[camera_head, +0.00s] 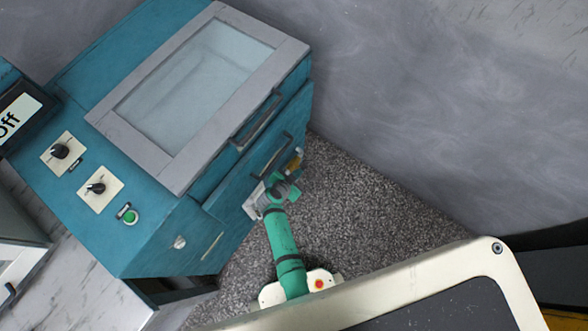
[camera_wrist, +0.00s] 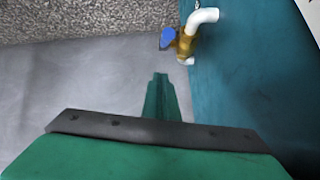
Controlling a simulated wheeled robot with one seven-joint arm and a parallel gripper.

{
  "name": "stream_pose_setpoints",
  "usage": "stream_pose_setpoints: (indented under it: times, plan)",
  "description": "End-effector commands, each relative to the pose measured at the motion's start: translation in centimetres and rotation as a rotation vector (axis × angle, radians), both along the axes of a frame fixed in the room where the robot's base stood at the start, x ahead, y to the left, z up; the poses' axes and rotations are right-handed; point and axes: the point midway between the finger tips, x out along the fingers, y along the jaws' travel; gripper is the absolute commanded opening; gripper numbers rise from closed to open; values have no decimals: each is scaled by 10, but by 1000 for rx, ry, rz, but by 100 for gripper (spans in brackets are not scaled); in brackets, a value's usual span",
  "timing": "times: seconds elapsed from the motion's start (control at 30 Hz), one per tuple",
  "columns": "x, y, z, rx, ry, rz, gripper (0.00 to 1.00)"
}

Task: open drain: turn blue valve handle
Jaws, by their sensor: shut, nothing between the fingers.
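The blue valve handle (camera_wrist: 168,38) shows in the wrist view, on the left side of a brass valve (camera_wrist: 185,44). A white bent pipe (camera_wrist: 204,17) joins the valve at the teal machine side (camera_wrist: 245,90). My gripper (camera_wrist: 160,76) is shut and empty, its green fingers together below the valve in that picture, apart from the handle. In the head view the brass valve (camera_head: 296,159) shows just beyond the end of my green arm, beside the machine. I cannot make out the blue handle there.
The teal machine (camera_head: 150,245) has a grey-framed window lid (camera_head: 150,160), black handles on its front, knobs and a green button (camera_head: 131,217). Speckled grey floor (camera_head: 370,200) lies open to the right of the valve. A grey wall (camera_head: 450,110) stands behind.

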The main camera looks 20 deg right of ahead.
Motion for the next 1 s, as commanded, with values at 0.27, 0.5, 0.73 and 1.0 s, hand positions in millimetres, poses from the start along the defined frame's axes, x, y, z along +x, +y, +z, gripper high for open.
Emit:
stream_pose_setpoints:
  times: [0.27, 0.5, 0.73, 1.0]
  plan:
    - [-4, 17, -29, 0, 2, 2, 0]
    - [-6, 21, -35, -1, 0, 2, 0]
    - [-6, 18, -34, 0, 0, 3, 0]
    - [-8, 26, -39, 0, 2, 7, 0]
